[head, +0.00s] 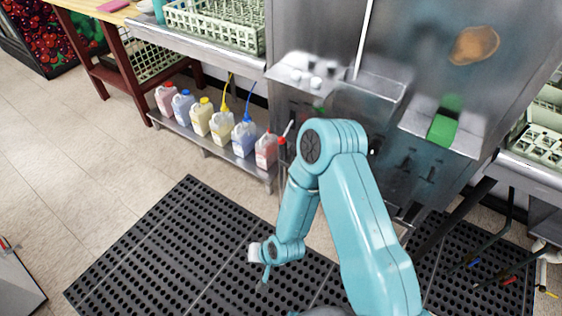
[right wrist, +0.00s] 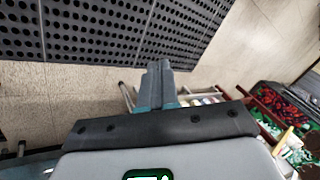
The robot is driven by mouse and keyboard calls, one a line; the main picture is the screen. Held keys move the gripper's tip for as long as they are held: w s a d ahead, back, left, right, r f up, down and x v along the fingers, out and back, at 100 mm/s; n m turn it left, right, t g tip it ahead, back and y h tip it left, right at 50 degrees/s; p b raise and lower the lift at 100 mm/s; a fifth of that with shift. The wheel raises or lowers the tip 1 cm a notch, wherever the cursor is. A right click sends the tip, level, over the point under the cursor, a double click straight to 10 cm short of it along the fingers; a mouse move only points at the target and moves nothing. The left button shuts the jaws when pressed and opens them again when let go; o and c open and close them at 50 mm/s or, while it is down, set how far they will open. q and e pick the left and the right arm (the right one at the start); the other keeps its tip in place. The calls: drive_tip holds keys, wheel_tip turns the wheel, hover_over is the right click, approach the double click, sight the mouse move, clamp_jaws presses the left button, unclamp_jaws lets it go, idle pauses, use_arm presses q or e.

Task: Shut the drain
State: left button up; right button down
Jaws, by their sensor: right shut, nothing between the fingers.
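The dish machine (head: 430,60) is a tall steel cabinet at the upper right of the head view. A red-tipped handle (head: 282,143) stands at its lower left, partly beside my arm. I cannot tell whether it works the drain; no drain opening shows clearly, and my arm hides part of the machine's lower front. My right gripper (head: 265,274) hangs over the black mat, left of and apart from the machine. In the right wrist view, its two fingers (right wrist: 158,66) are together with nothing between them. My left gripper is out of view.
A black perforated mat (head: 175,240) covers the floor before the machine. Several coloured jugs, including a yellow one (head: 222,125), stand on a low steel shelf (head: 205,142). Dark hoses or cables with coloured ends (head: 508,281) lie at the lower right.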

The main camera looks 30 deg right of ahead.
drive_tip(key=w+d+f+m+t+h+b, duration=0.2)
drive_tip(key=w+d+f+m+t+b, duration=0.25)
drive_tip(key=w, duration=0.35)
drive_tip(key=w+d+f+m+t+h+b, duration=0.35)
drive_tip(key=w+m+b, duration=0.2)
drive_tip(key=w, duration=0.25)
drive_tip(key=w+d+f+m+t+h+b, duration=0.2)
drive_tip(key=w+d+f+m+t+b, duration=0.15)
drive_tip(key=w+b, duration=0.35)
use_arm(q)
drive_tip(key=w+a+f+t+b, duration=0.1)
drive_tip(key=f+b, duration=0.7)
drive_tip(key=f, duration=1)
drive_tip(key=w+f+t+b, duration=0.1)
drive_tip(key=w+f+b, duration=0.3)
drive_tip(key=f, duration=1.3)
drive_tip(key=b, duration=0.3)
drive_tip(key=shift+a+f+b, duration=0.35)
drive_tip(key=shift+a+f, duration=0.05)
use_arm(e)
drive_tip(key=d+r+m+h, duration=0.1)
drive_tip(key=d+m+h, duration=0.4)
drive_tip(key=m+h, duration=0.4)
drive_tip(key=d+r+m+h, duration=0.2)
drive_tip(key=d+m+h, duration=0.4)
drive_tip(key=m, duration=0.8)
drive_tip(key=h, duration=0.3)
drive_tip(key=shift+d+r+g, duration=0.2)
drive_tip(key=shift+d+g, duration=0.1)
drive_tip(key=shift+g, duration=0.05)
